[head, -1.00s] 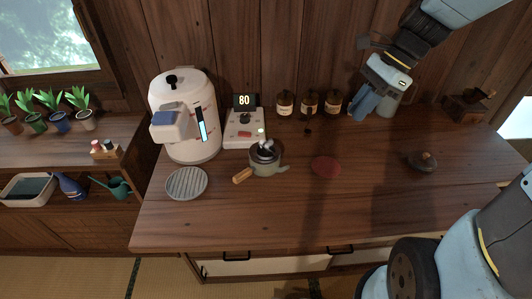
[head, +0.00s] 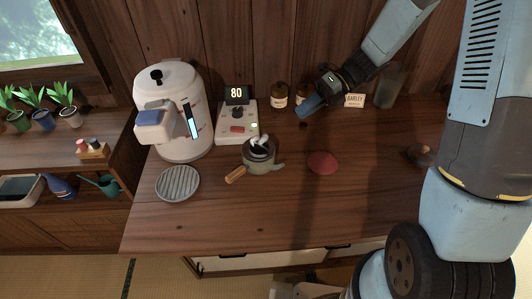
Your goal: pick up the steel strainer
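A grey pot (head: 260,166) with a wooden side handle (head: 236,174) stands on the wooden counter, left of centre. A dark, shiny round piece with pale raised tips (head: 258,147) sits in or on its mouth. It looks like the steel strainer, but it is too small to be sure. My gripper (head: 308,107) has blue fingers and hangs above the back of the counter, up and right of the pot and apart from it. The fingers overlap from this angle, so their opening is unclear. I see nothing held in them.
A white water dispenser (head: 184,125) and a scale reading 80 (head: 236,125) stand behind the pot. A ridged round tray (head: 177,184) lies left. A red disc (head: 322,163) lies right. Jars (head: 279,94) and a BARLEY card (head: 354,100) line the back. The front counter is clear.

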